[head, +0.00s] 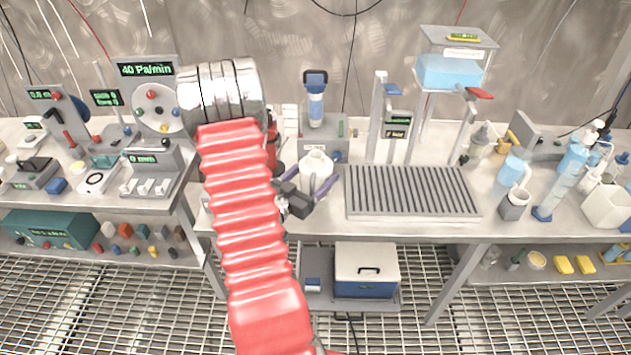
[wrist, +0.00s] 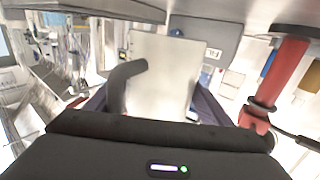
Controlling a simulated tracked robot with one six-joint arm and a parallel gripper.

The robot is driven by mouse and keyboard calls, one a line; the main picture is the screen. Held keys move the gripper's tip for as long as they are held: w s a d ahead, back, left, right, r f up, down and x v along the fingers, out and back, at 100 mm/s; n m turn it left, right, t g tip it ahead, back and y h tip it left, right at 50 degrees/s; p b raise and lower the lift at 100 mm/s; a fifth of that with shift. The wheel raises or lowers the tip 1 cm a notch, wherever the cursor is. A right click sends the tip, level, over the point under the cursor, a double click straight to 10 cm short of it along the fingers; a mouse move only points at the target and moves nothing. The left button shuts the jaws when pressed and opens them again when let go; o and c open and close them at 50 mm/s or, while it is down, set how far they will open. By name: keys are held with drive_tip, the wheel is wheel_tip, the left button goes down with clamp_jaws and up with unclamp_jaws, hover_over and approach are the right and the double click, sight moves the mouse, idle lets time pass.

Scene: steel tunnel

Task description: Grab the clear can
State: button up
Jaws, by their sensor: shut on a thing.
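The clear can (head: 315,168) looks pale and whitish, with a narrower top, and stands near the middle of the bench in the head view. In the wrist view the can (wrist: 165,75) fills the centre, with a dark grey curved handle on its left side. My gripper (head: 308,182) has its purple fingers on either side of the can and is shut on it. In the wrist view my gripper (wrist: 152,106) shows a finger at each side of the can. The can's lower part is partly hidden by my gripper. I cannot tell whether it touches the bench.
A ribbed drain tray (head: 412,190) lies just right of the can. A blue filter unit (head: 316,105) stands behind it. A stand with a blue tank (head: 450,72) rises at the back right. A cool box (head: 366,270) sits on the lower shelf. Instruments crowd the left bench.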

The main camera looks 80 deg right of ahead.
sight(311, 161)
drive_tip(key=shift+r, duration=2.95)
drive_tip(key=shift+w, duration=0.1)
